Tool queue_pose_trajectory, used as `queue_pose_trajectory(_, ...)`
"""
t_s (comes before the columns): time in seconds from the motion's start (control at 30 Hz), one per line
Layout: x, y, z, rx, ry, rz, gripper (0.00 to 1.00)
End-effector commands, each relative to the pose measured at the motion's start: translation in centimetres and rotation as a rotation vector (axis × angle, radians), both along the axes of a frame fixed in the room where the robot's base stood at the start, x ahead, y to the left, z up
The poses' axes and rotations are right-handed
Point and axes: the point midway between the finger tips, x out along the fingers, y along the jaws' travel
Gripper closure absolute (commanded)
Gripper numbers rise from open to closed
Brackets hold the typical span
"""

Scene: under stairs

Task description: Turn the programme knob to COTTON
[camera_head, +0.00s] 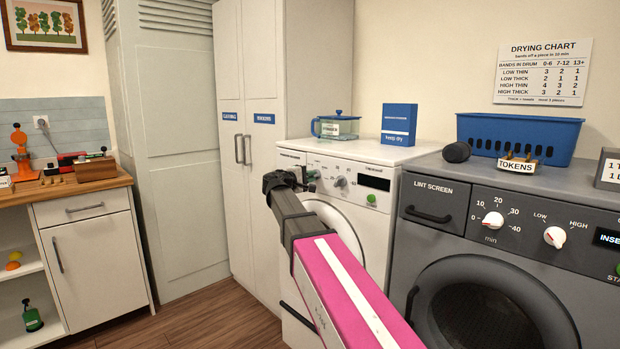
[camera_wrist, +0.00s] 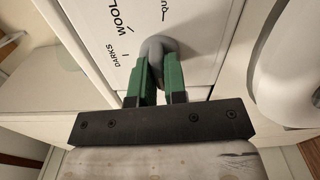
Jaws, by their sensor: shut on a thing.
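The white washing machine (camera_head: 385,158) stands in the middle of the head view, with its control panel along the top front. In the wrist view the grey programme knob (camera_wrist: 157,46) sits on the white panel. The labels WOOL, DARKS and part of a word starting QU show around it; no COTTON label is readable. My gripper (camera_wrist: 160,75) has its green fingers shut on the knob, one on each side. In the head view my gripper (camera_head: 306,178) is at the panel's left part, and my arm hides much of that area.
A second grey knob (camera_head: 341,181) and a green button (camera_head: 371,199) are to the right on the same panel. A glass container (camera_head: 335,127) and a blue box (camera_head: 399,124) stand on top. A grey dryer (camera_head: 460,250) stands to the right, tall cabinets (camera_head: 262,160) behind left.

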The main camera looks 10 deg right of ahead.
Motion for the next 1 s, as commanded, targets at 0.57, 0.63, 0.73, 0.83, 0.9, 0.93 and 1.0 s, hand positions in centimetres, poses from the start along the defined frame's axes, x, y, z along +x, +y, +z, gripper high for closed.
queue_pose_trajectory(0.57,-0.04,0.02,0.03,0.266,-0.395,-0.001,1.00)
queue_pose_trajectory(0.63,-0.05,0.03,0.04,0.297,-0.440,-0.001,1.00)
queue_pose_trajectory(0.73,-0.05,0.03,0.05,0.337,-0.500,-0.001,1.00)
queue_pose_trajectory(0.83,-0.07,0.02,0.05,0.370,-0.550,-0.001,1.00)
queue_pose_trajectory(0.9,-0.06,0.02,0.06,0.390,-0.579,-0.001,1.00)
queue_pose_trajectory(0.93,-0.06,0.02,0.06,0.396,-0.589,-0.001,1.00)
queue_pose_trajectory(1.0,-0.07,0.01,0.07,0.411,-0.612,-0.001,1.00)
